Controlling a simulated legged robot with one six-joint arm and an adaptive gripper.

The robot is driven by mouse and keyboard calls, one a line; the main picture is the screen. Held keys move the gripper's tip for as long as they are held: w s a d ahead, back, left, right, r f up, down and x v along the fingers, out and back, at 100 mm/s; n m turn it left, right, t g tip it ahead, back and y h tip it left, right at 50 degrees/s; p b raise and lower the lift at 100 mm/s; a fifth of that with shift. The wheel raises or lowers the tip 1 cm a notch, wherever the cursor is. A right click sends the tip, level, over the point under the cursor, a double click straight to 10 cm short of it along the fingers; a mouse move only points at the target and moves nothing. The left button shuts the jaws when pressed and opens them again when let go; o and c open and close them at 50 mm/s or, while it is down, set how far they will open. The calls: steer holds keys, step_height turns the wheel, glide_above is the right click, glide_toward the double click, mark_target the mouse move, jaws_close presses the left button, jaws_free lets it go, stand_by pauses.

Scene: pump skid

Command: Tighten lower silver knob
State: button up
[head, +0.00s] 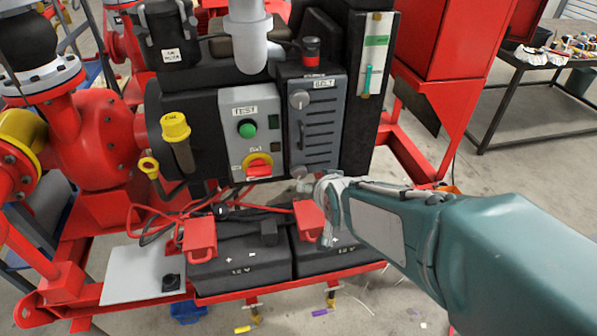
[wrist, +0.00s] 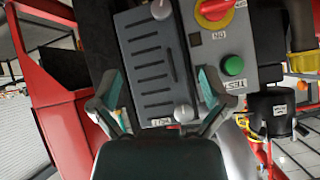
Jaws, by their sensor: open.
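The lower silver knob (head: 299,171) sits at the bottom of the grey slotted panel (head: 318,125). In the wrist view, where the panel appears upside down, this knob (wrist: 160,9) is at the top edge, partly cut off. My gripper (head: 318,190) is just in front of and below the knob in the head view, to its right. In the wrist view my gripper (wrist: 160,80) has its two fingers spread wide, with nothing held between them. The lower knob is beyond the fingertips, apart from them.
An upper silver knob (head: 299,98) is on the same panel. A red-and-yellow rotary switch (head: 257,166) and a green button (head: 247,129) are left of it. Black batteries (head: 240,266) with red terminal covers stand below. Red frame bars surround the skid.

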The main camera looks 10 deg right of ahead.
steer(key=s+r+n+g, duration=0.2)
steer(key=s+r, duration=0.1)
steer(key=s, duration=0.4)
steer(key=w+f+n+t, duration=0.4)
steer(key=w+f+n, duration=0.35)
steer(key=w, duration=0.65)
steer(key=n+t, duration=0.2)
steer(key=t, duration=0.1)
glide_toward(300, 175)
steer(key=shift+w+r, duration=0.25)
steer(key=shift+r, duration=0.8)
step_height(300, 175, down, 4)
steer(key=shift+r+n+t, duration=0.1)
steer(key=shift+n+t, duration=0.8)
steer(key=shift+n, duration=0.05)
steer(key=shift+s+f+n+t, duration=0.2)
steer(key=shift+f+n+t, duration=0.2)
steer(key=shift+f+t, duration=0.1)
steer(key=w, duration=1)
steer(key=shift+w, duration=0.35)
steer(key=shift+c, duration=0.4)
steer(key=c, duration=1.1)
